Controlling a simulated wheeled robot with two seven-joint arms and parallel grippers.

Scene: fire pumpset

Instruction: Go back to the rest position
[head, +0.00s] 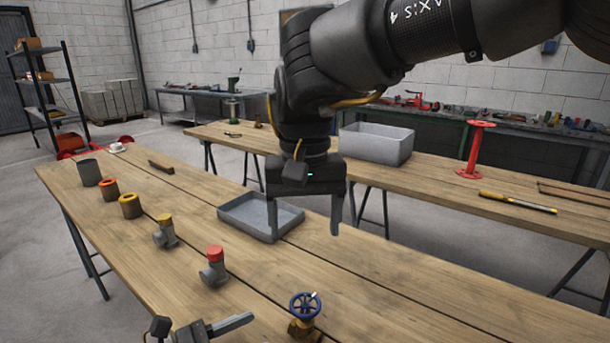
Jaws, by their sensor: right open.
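My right gripper (304,232) hangs fingers-down in the middle of the head view, open and with nothing between its fingers. One finger overlaps the shallow grey tray (240,222) on the near wooden table, and the other shows against the floor beyond it. I cannot tell its exact height above the table. My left gripper (228,327) shows only in part at the bottom edge. One grey finger points right there, and the rest is cut off, so its opening is unclear.
The near table (150,240) bears a blue-wheeled valve (305,308), a red-capped fitting (214,266), a yellow-capped fitting (165,232) and several cylindrical parts along its left side. The far table (430,175) holds a grey bin (377,143) and a red flanged stand (476,150).

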